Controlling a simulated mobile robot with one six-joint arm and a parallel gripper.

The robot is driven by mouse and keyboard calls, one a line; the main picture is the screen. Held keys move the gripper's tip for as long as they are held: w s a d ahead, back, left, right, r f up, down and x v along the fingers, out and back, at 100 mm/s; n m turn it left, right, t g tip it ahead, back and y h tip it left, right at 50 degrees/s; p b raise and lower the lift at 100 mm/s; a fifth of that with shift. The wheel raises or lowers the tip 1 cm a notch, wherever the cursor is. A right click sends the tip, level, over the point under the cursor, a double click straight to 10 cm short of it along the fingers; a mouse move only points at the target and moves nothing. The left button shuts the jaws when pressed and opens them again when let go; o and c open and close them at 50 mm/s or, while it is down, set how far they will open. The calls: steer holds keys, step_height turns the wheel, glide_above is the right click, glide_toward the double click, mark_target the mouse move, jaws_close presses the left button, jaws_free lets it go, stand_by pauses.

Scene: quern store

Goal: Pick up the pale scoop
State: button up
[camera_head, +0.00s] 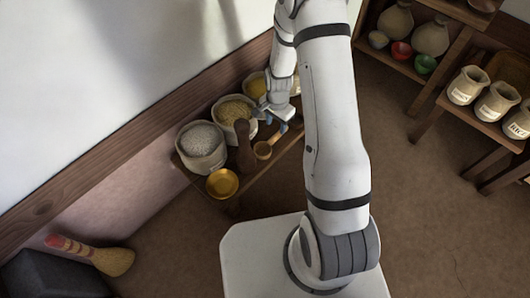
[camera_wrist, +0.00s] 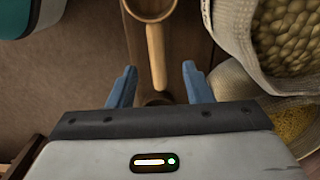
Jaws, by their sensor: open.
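The pale scoop (camera_head: 263,150) lies on a low wooden bench beside the sacks, its round bowl toward the front edge and its handle toward my gripper. In the wrist view the scoop's handle (camera_wrist: 156,55) runs down from the bowl at the top edge, its end between the lines of my two blue fingertips. My gripper (camera_head: 275,119) is over the bench at the handle end. In the wrist view my gripper (camera_wrist: 159,85) is open, with a finger on each side of the handle and gaps on both sides. The height between fingers and handle is hard to tell.
A brown wooden object (camera_head: 244,146) stands just left of the scoop. A gold bowl (camera_head: 222,184) sits at the bench's front left. Open sacks, one of white grain (camera_head: 201,147) and one of yellow grain (camera_head: 234,111), line the wall side. Shelves with labelled sacks (camera_head: 468,85) stand right.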

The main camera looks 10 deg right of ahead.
mark_target(276, 136)
steer(key=f+b, duration=0.1)
steer(key=f, duration=0.1)
steer(key=f+b, duration=0.1)
steer(key=f, duration=0.2)
steer(key=f+b, duration=0.1)
steer(key=f, duration=0.1)
steer(key=shift+s+f+b, duration=0.3)
steer(key=shift+r, duration=0.1)
jaws_close()
